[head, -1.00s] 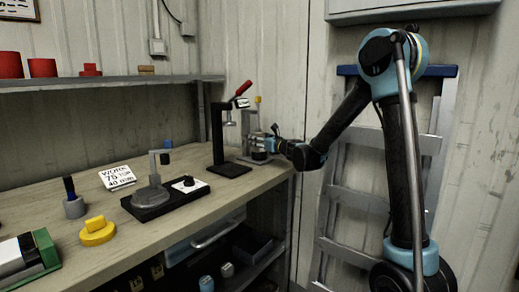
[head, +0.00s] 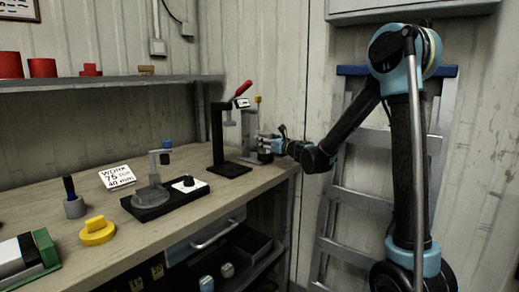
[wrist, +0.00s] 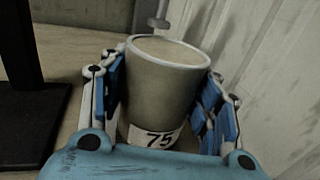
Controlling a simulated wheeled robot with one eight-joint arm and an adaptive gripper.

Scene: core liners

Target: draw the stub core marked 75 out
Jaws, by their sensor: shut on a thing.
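The stub core (wrist: 165,80) is a grey-brown cylinder with a pale rim and a white label reading 75, in the middle of the wrist view. My gripper (wrist: 160,105) has its blue-padded fingers on both sides of it and is shut on it. The lower end of the core is hidden by my gripper's body, so I cannot tell whether it touches anything below. In the head view my gripper (head: 265,147) is at the far right end of the bench, just right of a grey upright stand (head: 247,130).
A black press with a red handle (head: 217,135) stands close left of my gripper. A card reading 75 and 40 mm (head: 117,177), a small grey stand on a black base (head: 152,195) and a yellow knob (head: 97,231) are on the bench (head: 190,215). A ladder (head: 368,170) leans at right.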

